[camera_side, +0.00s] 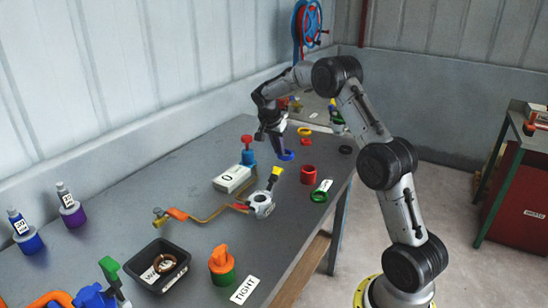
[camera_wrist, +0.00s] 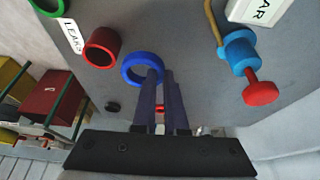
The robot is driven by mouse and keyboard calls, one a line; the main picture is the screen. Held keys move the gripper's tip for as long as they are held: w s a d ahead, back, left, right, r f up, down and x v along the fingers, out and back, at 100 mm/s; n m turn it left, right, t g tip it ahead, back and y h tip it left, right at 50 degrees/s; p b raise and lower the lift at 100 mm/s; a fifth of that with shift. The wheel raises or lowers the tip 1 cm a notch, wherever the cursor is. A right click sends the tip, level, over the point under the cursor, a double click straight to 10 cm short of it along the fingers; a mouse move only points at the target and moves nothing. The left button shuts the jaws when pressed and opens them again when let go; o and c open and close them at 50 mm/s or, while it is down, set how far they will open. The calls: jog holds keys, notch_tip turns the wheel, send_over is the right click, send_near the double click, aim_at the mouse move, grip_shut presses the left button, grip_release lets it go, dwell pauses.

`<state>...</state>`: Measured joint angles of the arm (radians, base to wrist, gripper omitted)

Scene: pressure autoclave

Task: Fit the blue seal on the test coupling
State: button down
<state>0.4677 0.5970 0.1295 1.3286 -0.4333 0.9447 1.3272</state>
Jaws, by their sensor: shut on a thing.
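The blue seal (camera_side: 287,156) is a ring just above or on the grey bench. My gripper (camera_side: 281,150) points down and is shut on its rim. The wrist view shows the ring (camera_wrist: 129,78) with one side at the fingertips (camera_wrist: 161,74); the rest of it sticks out to the left. A pale metal fitting with a yellow handle (camera_side: 261,204) sits on the pipe line, nearer the side camera than the seal. It looks like the test coupling, but I cannot be sure.
A red hollow cylinder (camera_side: 308,175) and a green ring (camera_side: 319,197) by the LEAKS label (camera_wrist: 72,36) stand near the bench edge. A blue valve with red knob (camera_side: 248,155), white gauge box (camera_side: 232,178) and copper pipe are left. A black tray (camera_side: 181,254) stands nearer.

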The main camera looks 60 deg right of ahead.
jog(key=s+a+r+m, duration=0.1)
jog(key=s+a+r, duration=0.45)
jog(key=s, duration=0.25)
jog(key=w+a+n, duration=0.1)
jog(key=w+a, duration=0.1)
jog(key=a, duration=0.6)
jog(key=w+a, duration=0.3)
jog(key=a, duration=0.4)
jog(key=shift+s+a+f, duration=0.1)
jog(key=shift+f, duration=3.35)
jog(key=c, duration=0.9)
grip_release()
